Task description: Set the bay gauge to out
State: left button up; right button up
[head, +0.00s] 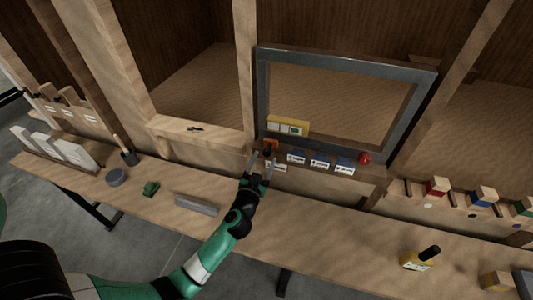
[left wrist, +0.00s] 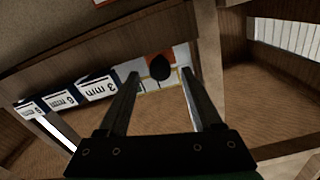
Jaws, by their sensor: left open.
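A small orange-red piece (head: 270,145) sits on the ledge below the grey frame, at the left end of a row of labelled blocks. In the left wrist view a dark rounded knob (left wrist: 160,67) shows in front of a red and white panel (left wrist: 154,52). I cannot tell which marking the knob points at. My left gripper (head: 263,157) is open, its fingers reaching toward the orange-red piece. In the left wrist view the knob appears between the fingertips; I cannot tell whether they touch it. My right gripper is not in view.
Labelled blocks (head: 320,162), one reading "3 mm" (left wrist: 97,86), and a red knob (head: 365,158) line the ledge. A yellow box (head: 288,126) sits above. A grey bar (head: 197,205), green block (head: 151,188) and yellow item (head: 416,261) lie on the bench (head: 330,232).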

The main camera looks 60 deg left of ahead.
aim_at(266, 155)
pick_arm(q)
jog(key=x, duration=0.3)
jog(key=shift+w+a, duration=0.2)
grip_shut()
jog(key=shift+d, duration=0.1)
dwell(1.2)
